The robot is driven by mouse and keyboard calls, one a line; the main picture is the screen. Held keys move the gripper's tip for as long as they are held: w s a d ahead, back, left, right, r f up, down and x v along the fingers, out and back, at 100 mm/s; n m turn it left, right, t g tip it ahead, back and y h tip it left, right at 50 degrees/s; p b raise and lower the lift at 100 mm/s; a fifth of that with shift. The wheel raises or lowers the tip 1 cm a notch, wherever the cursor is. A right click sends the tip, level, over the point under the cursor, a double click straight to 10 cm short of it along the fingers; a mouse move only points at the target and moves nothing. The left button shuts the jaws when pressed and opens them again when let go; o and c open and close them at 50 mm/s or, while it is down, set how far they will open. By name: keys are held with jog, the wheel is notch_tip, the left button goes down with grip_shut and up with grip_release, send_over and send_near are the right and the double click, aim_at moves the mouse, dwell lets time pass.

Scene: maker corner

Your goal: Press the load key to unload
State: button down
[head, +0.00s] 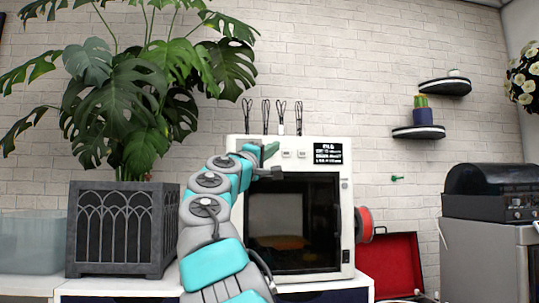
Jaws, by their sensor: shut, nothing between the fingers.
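A white 3D printer (345,215) with a dark glass door stands on the counter. Its top front panel carries a black display (328,153) and two small pale keys, a left key (286,154) and a right key (301,154). Their labels are too small to read, so I cannot tell which is the load key. My gripper (272,172) is shut and empty, at the panel's left part, lower and left of the keys. I cannot tell whether it touches the printer. My arm hides the printer's left side.
A monstera in a dark grey planter (122,228) stands left of my arm. A red spool (364,225) is on the printer's right side. An open red case (392,262) lies further right. Several whisk-like wire tools (266,118) rise above the printer's top.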

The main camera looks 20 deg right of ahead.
jog(key=w+d+p, duration=0.2)
jog(key=w+p, duration=0.4)
jog(key=w, duration=0.2)
jog(key=shift+w+d, duration=0.25)
jog(key=shift+w+p, duration=0.1)
jog(key=shift+p, duration=0.2)
dwell(1.7)
jog(key=shift+w+d, duration=0.1)
jog(key=shift+w, duration=0.15)
jog(key=shift+w+d+p, duration=0.1)
jog(key=shift+w+p, duration=0.3)
jog(key=shift+p, duration=0.2)
dwell(0.5)
jog(key=shift+s, duration=0.15)
jog(key=shift+s+a+b, duration=0.2)
jog(key=shift+s+b, duration=0.45)
jog(key=shift+b, duration=0.15)
